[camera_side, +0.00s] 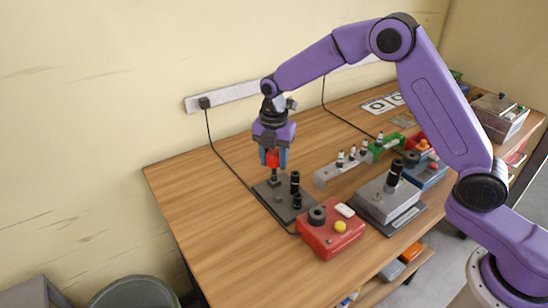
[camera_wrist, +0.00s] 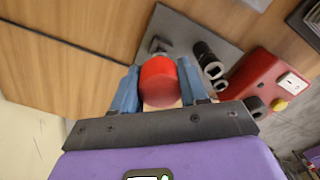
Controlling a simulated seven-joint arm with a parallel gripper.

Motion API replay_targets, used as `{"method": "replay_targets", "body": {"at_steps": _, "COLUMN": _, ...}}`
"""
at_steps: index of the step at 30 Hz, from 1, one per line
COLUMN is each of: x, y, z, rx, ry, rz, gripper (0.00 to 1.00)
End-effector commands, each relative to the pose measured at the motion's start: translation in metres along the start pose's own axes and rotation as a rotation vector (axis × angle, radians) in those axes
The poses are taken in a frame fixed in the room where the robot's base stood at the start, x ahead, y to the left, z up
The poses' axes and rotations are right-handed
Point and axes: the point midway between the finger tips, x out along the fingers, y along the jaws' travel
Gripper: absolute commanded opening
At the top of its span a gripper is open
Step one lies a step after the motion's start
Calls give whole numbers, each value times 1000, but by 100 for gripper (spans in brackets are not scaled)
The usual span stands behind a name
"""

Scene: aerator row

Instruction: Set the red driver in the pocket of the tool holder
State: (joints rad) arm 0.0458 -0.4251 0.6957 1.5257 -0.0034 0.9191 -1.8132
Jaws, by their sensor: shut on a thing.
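The red driver (camera_side: 272,158) is held upright between the blue fingers of my gripper (camera_side: 273,161). In the wrist view the red driver (camera_wrist: 159,80) shows as a round red end between the fingers (camera_wrist: 158,92). The dark grey plate (camera_side: 268,189), which seems to be the tool holder's base, lies beneath; it also shows in the wrist view (camera_wrist: 185,32). A small dark piece shows below the driver, near the plate's rear left. I cannot tell whether it is the driver's lower end or part of the holder. The pocket is not clearly visible.
Black cylinders (camera_side: 295,183) stand on the plate, close right of the driver. A red box (camera_side: 331,238) with knob and yellow button is in front. A grey box (camera_side: 388,201) and a rail with small posts (camera_side: 328,173) stand to the right. The table's left is clear.

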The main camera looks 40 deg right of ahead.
Motion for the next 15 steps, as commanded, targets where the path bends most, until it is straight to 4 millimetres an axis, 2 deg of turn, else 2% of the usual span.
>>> {"method": "replay_targets", "body": {"at_steps": 15, "x": 13, "y": 0, "z": 0, "rx": 0, "ry": 0, "rz": -1, "gripper": 0}}
